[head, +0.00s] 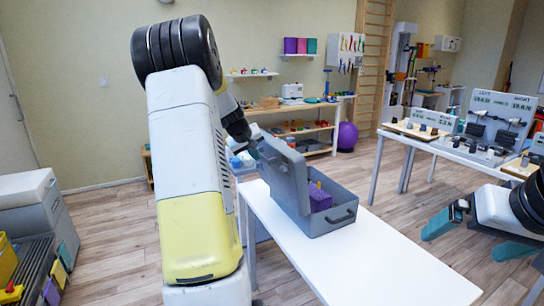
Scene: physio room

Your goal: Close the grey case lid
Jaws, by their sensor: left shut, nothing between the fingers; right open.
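The grey case (335,218) sits on the white table, with a dark handle on its front. Its lid (285,172) stands open, raised steeply on the left side of the case. A purple block (319,198) shows inside the case, with a small yellow thing beside it. My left gripper (255,146) is shut and empty at the lid's upper left edge, partly hidden by my own arm; I cannot tell whether it touches the lid. My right gripper (478,237) is open and empty, out to the right of the white table, away from the case.
The white table (385,268) is bare in front of the case. A second table (455,153) with dark weights and signs stands at the right. Shelves (300,130) and a purple ball (347,136) are at the back. Grey boxes (30,205) stand at the left.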

